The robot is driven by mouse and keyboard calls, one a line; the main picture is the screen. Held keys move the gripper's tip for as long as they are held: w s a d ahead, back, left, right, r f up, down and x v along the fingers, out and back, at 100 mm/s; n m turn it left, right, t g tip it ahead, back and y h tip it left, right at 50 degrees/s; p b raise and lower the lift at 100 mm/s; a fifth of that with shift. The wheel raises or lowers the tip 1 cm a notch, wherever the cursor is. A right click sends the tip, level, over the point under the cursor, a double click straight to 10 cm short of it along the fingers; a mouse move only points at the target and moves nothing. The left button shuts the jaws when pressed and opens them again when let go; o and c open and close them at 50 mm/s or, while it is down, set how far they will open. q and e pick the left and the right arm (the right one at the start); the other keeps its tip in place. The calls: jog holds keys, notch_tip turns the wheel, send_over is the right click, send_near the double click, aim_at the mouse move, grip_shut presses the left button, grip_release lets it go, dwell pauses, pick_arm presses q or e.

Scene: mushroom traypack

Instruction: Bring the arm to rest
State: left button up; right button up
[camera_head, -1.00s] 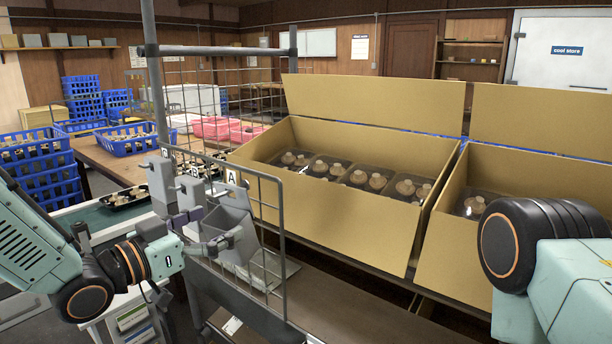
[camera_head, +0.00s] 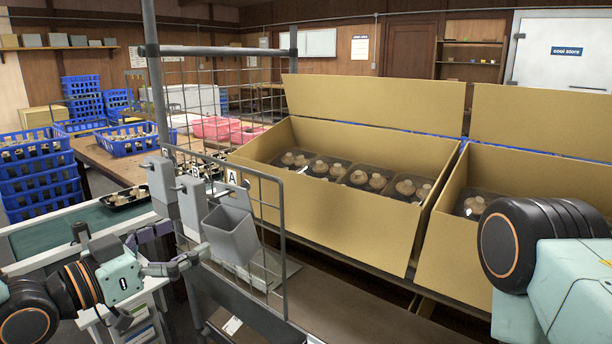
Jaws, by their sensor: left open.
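My left gripper (camera_head: 172,248) is at the lower left of the head view. Its fingers are spread, with nothing between them. It sits in front of and left of the grey bin (camera_head: 231,235) that hangs by the wire rack, apart from it. My right arm (camera_head: 560,265) shows at the lower right, in front of the right cardboard box; its gripper is outside the picture.
A wire rack (camera_head: 284,250) with A and B labels stands right of my left gripper. Open cardboard boxes (camera_head: 340,210) hold trays of mushrooms. A black tray (camera_head: 128,200) of mushrooms lies on the green belt (camera_head: 60,232). Blue crates (camera_head: 45,185) are stacked at left.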

aim_at(201, 224)
pick_arm(q)
jog(key=shift+x, duration=3.75)
jog(key=shift+s+a+r+p, duration=0.4)
jog(key=shift+s, duration=0.1)
jog(key=shift+p+v, duration=0.75)
jog(key=shift+v, duration=0.45)
jog(key=shift+r+p+v, duration=0.1)
jog(key=shift+p+v, duration=1.4)
jog(key=shift+p, duration=0.1)
jog(key=shift+r+p+v, duration=0.15)
jog(key=shift+p+v, duration=1.35)
jog(key=shift+p, duration=0.05)
jog(key=shift+d+f, duration=0.1)
